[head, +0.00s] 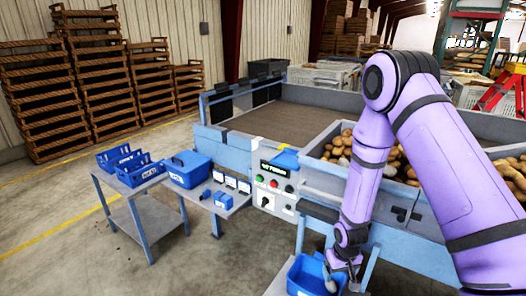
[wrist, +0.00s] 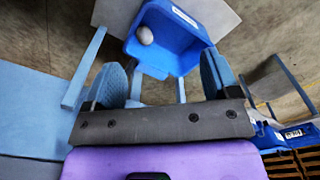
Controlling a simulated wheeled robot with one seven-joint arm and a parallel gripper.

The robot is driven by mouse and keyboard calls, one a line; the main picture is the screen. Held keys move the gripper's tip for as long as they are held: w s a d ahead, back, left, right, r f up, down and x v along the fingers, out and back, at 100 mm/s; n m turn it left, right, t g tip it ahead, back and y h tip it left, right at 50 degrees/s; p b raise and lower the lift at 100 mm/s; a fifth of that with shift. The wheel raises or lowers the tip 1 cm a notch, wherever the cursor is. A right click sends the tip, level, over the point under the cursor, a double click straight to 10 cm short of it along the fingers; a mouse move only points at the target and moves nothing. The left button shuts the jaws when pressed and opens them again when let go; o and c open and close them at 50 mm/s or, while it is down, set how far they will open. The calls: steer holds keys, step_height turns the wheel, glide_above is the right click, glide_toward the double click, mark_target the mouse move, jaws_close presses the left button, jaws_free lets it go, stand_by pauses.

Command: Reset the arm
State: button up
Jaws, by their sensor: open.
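My gripper (head: 343,272) hangs low in the head view, at the end of my purple arm and over a blue bin (head: 303,277) beside the grader. In the wrist view my gripper (wrist: 165,75) is open, its two blue-padded fingers wide apart with nothing between them. The same blue bin (wrist: 180,57) lies beyond the fingertips in the wrist view. A pale potato (wrist: 145,35) rests inside the bin, apart from the fingers.
The grader's hopper holds many potatoes (head: 400,160). The control panel (head: 275,185) and a side table (head: 150,222) with blue crates (head: 138,172) stand left of my arm. Stacked wooden crates (head: 95,75) line the wall. The left floor is clear.

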steer(key=s+d+r+m+t, duration=0.1)
steer(key=d+r+t, duration=0.15)
steer(key=r, duration=2.85)
steer(key=s+d+r+t, duration=0.1)
steer(key=s+d+r, duration=0.1)
steer(key=s+r, duration=0.7)
steer(key=s+d+r+m+t, duration=0.1)
steer(key=s+r, duration=0.9)
steer(key=s, duration=0.4)
steer(key=shift+s+d, duration=0.15)
steer(key=shift+d, duration=0.25)
